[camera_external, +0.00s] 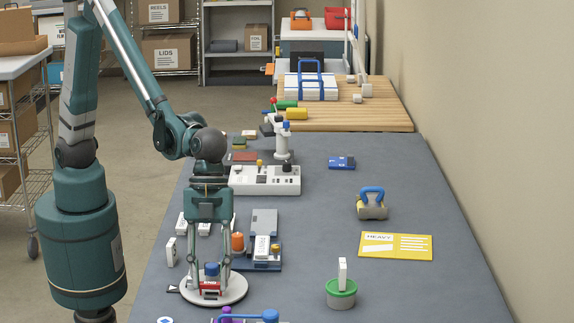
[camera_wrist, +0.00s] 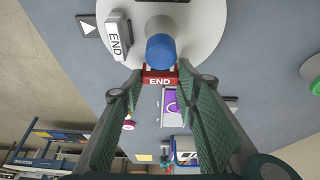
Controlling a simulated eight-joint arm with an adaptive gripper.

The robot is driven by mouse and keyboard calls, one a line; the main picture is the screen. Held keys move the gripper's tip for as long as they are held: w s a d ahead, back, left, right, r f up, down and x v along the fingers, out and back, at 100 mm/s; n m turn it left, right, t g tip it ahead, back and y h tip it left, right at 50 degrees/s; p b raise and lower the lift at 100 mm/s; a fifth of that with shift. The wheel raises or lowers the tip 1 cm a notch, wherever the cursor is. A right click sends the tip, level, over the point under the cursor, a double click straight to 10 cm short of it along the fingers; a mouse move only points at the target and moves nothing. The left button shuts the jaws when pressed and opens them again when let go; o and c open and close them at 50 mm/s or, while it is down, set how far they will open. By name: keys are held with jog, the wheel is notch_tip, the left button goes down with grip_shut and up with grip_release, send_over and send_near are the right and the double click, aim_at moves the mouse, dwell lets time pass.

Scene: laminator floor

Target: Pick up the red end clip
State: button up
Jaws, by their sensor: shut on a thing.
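My gripper (camera_external: 211,284) points down with one finger on each side of the clip. In the wrist view my gripper's fingertips (camera_wrist: 159,76) close on the clip's two ends. A blue knob (camera_external: 211,269) is right beside the clip; it also shows in the wrist view (camera_wrist: 161,50). I cannot tell whether the clip touches the disc.
A white END block (camera_wrist: 117,36) is close to the clip in the wrist view. A grey holder (camera_external: 264,222) and orange cylinder (camera_external: 237,242) stand behind. A green tub (camera_external: 341,299) and yellow HEAVY card (camera_external: 396,246) are to the right. Blue-purple items (camera_external: 262,316) lie in front.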

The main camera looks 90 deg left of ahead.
notch_tip(320, 180, up, 9)
jog(key=p, duration=0.2)
dwell(0.3)
